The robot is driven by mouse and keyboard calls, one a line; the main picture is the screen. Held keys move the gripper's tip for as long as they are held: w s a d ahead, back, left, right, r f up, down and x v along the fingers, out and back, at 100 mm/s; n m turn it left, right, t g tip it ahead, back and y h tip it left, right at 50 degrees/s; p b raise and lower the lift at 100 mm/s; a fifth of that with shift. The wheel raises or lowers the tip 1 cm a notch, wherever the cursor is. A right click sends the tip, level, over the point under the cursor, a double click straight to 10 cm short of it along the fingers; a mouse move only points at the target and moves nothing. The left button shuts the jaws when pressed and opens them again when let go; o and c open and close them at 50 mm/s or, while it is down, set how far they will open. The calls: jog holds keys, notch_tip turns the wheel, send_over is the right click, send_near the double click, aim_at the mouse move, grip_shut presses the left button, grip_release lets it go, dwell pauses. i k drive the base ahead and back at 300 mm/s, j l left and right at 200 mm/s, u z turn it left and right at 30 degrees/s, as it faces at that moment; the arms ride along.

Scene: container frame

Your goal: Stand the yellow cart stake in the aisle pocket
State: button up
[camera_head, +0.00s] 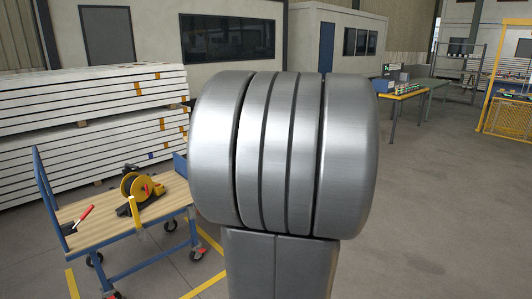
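A cart with a wooden deck (99,213) and a blue frame stands at the lower left. A short yellow bar (136,216), likely the yellow cart stake, shows at the deck's near long edge, beside a yellow and black reel tool (138,186). Its lower end overlaps the deck's edge in the picture. I cannot tell whether it is in a pocket or only resting there. No pocket can be made out clearly. My gripper is not in view. A large grey metal part of my own arm fills the middle and hides the cart's right end.
A red-handled tool (79,219) lies at the deck's left end, near the blue push handle (43,180). Stacks of white panels (90,140) stand behind the cart. Yellow lines mark the floor. Work tables (404,95) stand far right; the floor (440,210) at right is clear.

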aim_at(102, 227)
jog(key=i+u, duration=0.15)
jog(key=i, duration=2.05)
jog(key=i+l+u, duration=0.25)
jog(key=i+u, duration=0.2)
jog(key=i, duration=0.3)
jog(key=i+l+u, duration=0.4)
jog(key=i, duration=0.35)
jog(key=i+l+u, duration=0.45)
jog(key=i+l, duration=0.2)
jog(key=l, duration=0.15)
